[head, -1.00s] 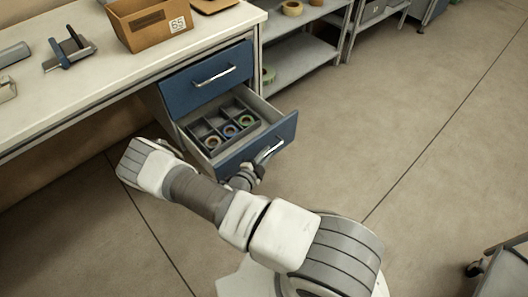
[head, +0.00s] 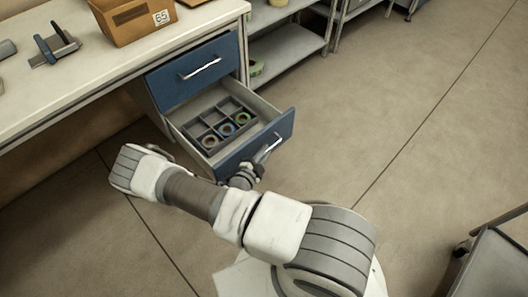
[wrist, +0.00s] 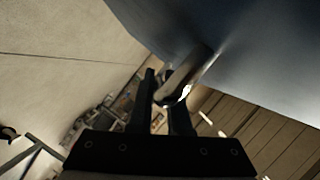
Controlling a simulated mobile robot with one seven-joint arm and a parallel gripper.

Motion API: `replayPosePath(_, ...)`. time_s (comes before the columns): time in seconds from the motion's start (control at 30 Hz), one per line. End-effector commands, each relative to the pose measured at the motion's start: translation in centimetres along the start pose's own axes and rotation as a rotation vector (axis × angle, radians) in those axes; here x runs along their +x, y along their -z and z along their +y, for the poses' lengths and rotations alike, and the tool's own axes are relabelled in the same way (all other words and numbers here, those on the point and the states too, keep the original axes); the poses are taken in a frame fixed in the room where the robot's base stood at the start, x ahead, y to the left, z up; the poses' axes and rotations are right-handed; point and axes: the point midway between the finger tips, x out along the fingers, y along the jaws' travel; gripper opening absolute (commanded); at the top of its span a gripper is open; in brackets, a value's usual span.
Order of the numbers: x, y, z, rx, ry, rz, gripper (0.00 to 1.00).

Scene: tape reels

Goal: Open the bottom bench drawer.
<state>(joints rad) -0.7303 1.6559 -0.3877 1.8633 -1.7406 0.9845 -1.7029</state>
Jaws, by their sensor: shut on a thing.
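The bottom bench drawer (head: 277,137) is blue-fronted and stands pulled well out from the bench. Inside it a dark divided tray (head: 205,126) holds a few tape reels (head: 226,129). The drawer's bar handle (head: 268,148) is on its front. My gripper (head: 256,169) is at the handle, partly hidden by my wrist. In the wrist view, my gripper (wrist: 168,105) has its two dark fingers shut on the handle (wrist: 187,72), under the blue drawer front (wrist: 240,50). The top drawer (head: 195,72) is closed.
A cardboard box (head: 135,20) and a dark tape dispenser (head: 56,46) stand on the bench top (head: 90,75). A grey shelf (head: 290,48) stands right of the bench. A cart (head: 497,262) is at the lower right. The floor between is clear.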

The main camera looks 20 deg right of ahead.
Motion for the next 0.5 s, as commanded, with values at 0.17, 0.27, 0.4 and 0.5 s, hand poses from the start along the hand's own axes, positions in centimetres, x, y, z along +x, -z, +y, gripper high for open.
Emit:
replayPosePath(0.17, -0.10, -0.17, 0.05, 0.000, -0.001, -0.004, 0.23)
replayPosePath(0.27, -0.07, -0.14, 0.04, 0.000, -0.001, -0.003, 0.41)
replayPosePath(0.4, -0.04, -0.09, 0.01, 0.000, -0.001, -0.002, 0.46)
replayPosePath(0.5, -0.02, -0.07, 0.01, 0.000, 0.000, -0.001, 0.46)
